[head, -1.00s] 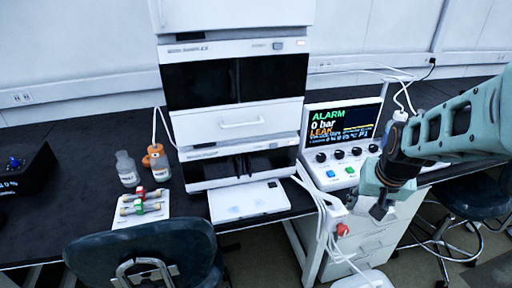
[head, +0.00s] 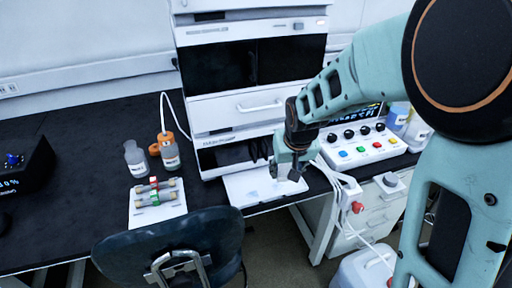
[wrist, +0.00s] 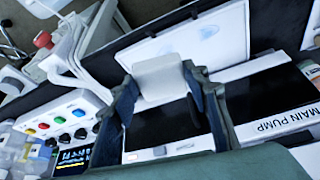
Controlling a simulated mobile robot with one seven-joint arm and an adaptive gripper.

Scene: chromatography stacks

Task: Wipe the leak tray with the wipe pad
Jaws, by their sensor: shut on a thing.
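The leak tray (head: 242,188) is a flat white tray at the foot of the instrument stack, at the bench's front edge. In the wrist view the tray (wrist: 168,43) shows a pale blue wet patch (wrist: 208,31). My gripper (head: 288,172) is at the right part of the tray in the head view; the gap between them is hard to judge. In the wrist view my gripper (wrist: 160,80) is shut on the white wipe pad (wrist: 158,74), which sits between its fingertips. The pad cannot be made out in the head view.
The instrument stack (head: 245,107) rises right behind the tray. A control box with knobs (head: 357,147) stands to the right, with white tubes near it. Bottles (head: 136,158) and a vial rack (head: 145,212) stand left. A chair (head: 170,243) is in front.

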